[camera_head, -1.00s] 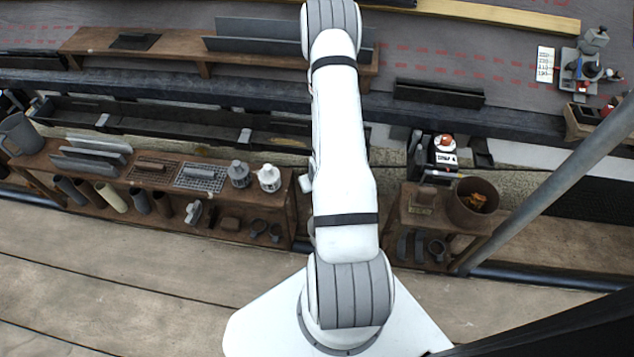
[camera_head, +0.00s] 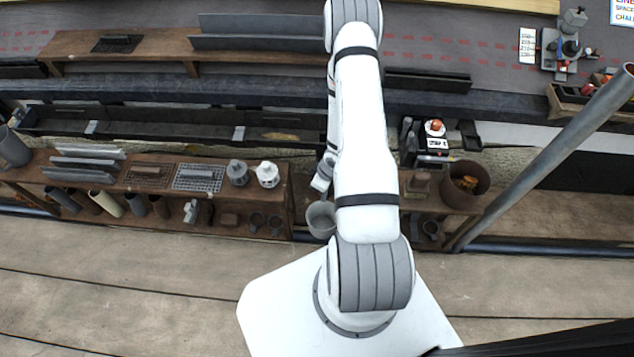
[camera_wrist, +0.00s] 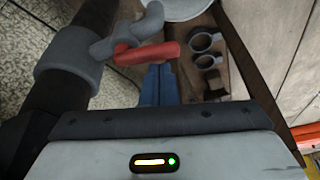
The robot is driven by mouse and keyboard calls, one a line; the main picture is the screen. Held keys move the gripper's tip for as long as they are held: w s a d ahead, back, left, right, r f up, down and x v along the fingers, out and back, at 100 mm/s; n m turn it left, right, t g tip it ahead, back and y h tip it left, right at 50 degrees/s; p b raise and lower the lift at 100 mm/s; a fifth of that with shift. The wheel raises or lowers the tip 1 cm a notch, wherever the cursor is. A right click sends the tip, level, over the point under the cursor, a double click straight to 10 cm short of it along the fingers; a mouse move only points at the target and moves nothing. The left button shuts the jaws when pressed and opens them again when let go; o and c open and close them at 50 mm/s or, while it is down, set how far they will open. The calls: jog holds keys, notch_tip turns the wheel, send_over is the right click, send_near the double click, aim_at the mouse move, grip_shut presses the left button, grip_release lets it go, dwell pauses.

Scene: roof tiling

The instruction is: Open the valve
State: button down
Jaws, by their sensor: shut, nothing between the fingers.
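The valve has a red lever (camera_wrist: 148,53), which lies roughly level across the wrist view. Its grey body (camera_wrist: 128,28) joins a grey collar on a dark pipe. My gripper (camera_wrist: 158,70) shows as blue fingers held together just below the red lever, with nothing between them. The fingertips overlap or nearly meet the lever's lower edge in the picture; I cannot tell whether they touch. In the head view the arm hides the valve and the fingers.
A grey bucket (camera_head: 321,219) stands beside my arm; its rim shows in the wrist view (camera_wrist: 187,8). A wooden shelf (camera_wrist: 228,72) carries dark rings (camera_wrist: 203,41).

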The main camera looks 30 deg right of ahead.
jog(key=shift+s+a+b, duration=0.35)
jog(key=shift+s+a, duration=0.05)
jog(key=shift+a, duration=0.3)
jog(key=p+v, duration=0.8)
jog(key=v, duration=0.2)
jog(key=shift+d, duration=0.15)
jog(key=shift+w, duration=0.15)
jog(key=shift+r, duration=0.1)
